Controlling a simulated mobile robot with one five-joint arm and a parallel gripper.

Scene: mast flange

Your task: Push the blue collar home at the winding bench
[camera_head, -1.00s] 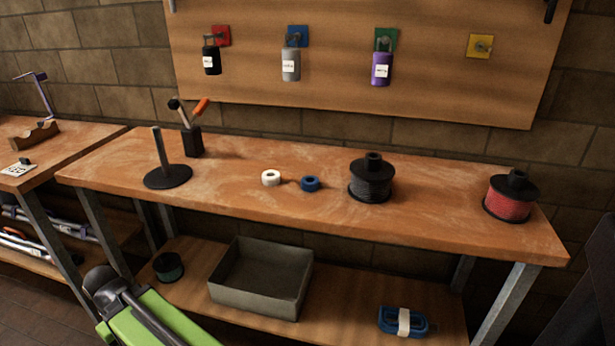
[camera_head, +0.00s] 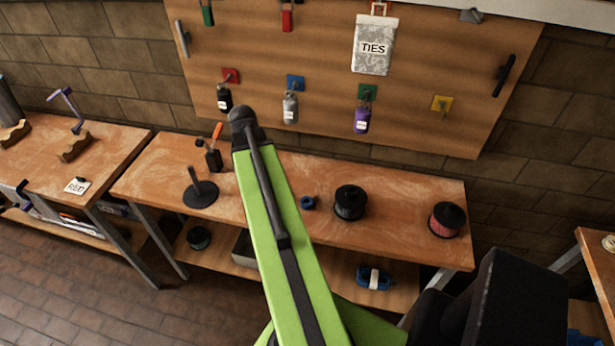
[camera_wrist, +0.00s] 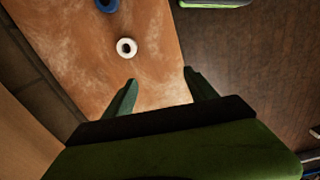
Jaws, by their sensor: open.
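The blue collar (camera_head: 308,202) lies flat on the winding bench (camera_head: 400,225), just right of my green arm. It also shows at the top edge of the wrist view (camera_wrist: 107,4), partly cut off. A white collar (camera_wrist: 127,47) lies beside it; my arm hides it in the head view. A thin upright post on a round black base (camera_head: 200,195) stands at the bench's left. My gripper (camera_wrist: 160,77) is open and empty, its fingers apart; the white collar is beyond the left finger, the blue one farther.
A dark spool (camera_head: 350,203) and a red spool (camera_head: 447,220) stand right of the blue collar. A black tool holder (camera_head: 214,160) stands behind the post. A pegboard (camera_head: 320,110) with hanging padlocks rises behind. A grey bin (camera_head: 243,250) sits on the lower shelf.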

